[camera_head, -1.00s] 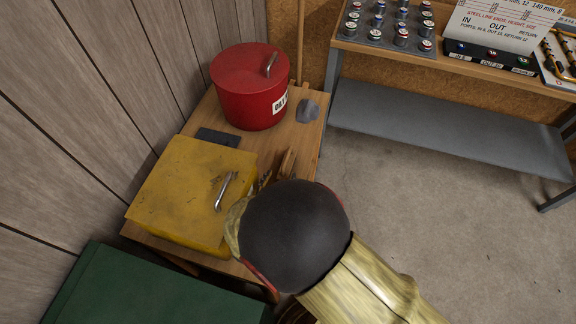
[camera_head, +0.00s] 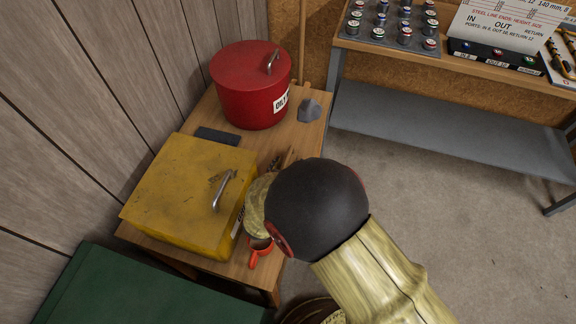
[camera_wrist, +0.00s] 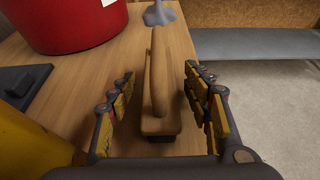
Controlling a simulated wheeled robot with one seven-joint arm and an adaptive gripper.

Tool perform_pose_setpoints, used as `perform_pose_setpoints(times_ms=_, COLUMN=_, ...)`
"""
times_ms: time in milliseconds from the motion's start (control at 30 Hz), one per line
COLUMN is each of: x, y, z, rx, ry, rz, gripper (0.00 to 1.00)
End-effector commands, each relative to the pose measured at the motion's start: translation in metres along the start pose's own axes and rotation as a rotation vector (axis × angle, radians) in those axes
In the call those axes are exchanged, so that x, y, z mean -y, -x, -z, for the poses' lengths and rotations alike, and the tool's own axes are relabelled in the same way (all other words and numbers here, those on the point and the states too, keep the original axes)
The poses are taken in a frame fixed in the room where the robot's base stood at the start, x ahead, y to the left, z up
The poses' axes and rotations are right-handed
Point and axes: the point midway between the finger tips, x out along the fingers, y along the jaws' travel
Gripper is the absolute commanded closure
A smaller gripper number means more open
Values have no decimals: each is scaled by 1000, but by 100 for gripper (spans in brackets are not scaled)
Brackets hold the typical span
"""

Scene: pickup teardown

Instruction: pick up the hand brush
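The hand brush (camera_wrist: 160,121) has a light wooden body with a raised, looped handle. In the wrist view it stands in the middle, on the wooden tabletop. My gripper (camera_wrist: 159,82) is open, with one finger on each side of the brush and a visible gap on both sides. In the head view my dark wrist and arm hide most of the gripper and brush; only a small wooden bit of the brush (camera_head: 291,155) shows.
A green box (camera_head: 130,290) stands in front. Floor to the right is clear.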

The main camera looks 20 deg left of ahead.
Motion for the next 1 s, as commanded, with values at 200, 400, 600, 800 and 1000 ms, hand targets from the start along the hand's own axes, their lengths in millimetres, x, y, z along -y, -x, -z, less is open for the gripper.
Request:
perform_pose_setpoints(times_ms=200, x=0, y=0, z=0, rx=0, ry=0, rz=0, gripper=64)
perform_pose_setpoints(times_ms=400, x=0, y=0, z=0, rx=0, ry=-1, rz=0, gripper=75)
perform_pose_setpoints(times_ms=600, x=0, y=0, z=0, rx=0, ry=-1, rz=0, gripper=86)
perform_pose_setpoints(times_ms=800, x=0, y=0, z=0, rx=0, ry=-1, rz=0, gripper=98)
perform_pose_setpoints(times_ms=1000, x=0, y=0, z=0, rx=1, ry=-1, rz=0, gripper=100)
